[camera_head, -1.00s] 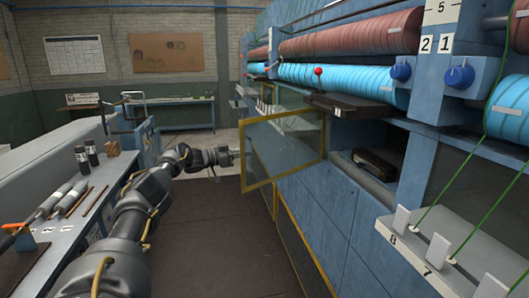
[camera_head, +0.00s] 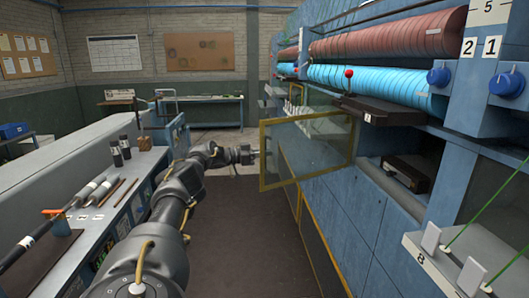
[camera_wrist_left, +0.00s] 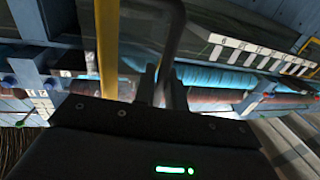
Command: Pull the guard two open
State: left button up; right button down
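A guard (camera_head: 262,158) with a yellow frame and a clear pane stands swung out from the blue machine on the right, partly open over the aisle. I cannot read a number on it. My left arm reaches forward to it, with the left gripper (camera_head: 254,156) at the guard's outer left edge. In the left wrist view, a dark bar-like handle (camera_wrist_left: 175,35) runs down between the fingers of my left gripper (camera_wrist_left: 163,88), which look closed around it. The guard's yellow frame (camera_wrist_left: 108,50) stands beside it. My right gripper is not in view.
The blue machine (camera_head: 370,215) with red and blue rollers lines the right side. A bench (camera_head: 75,235) with bottles and rods runs along the left. The dark floor (camera_head: 235,240) between them is clear.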

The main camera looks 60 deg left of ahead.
pick_arm(q)
jog(key=shift+o, duration=1)
jog(key=shift+w+d, duration=0.1)
jog(key=shift+w, duration=0.05)
jog(key=shift+f, duration=0.1)
jog(key=b+v, duration=0.5)
jog(key=v, duration=0.5)
jog(key=shift+s+a+b, duration=0.2)
jog(key=shift+s+b, duration=0.1)
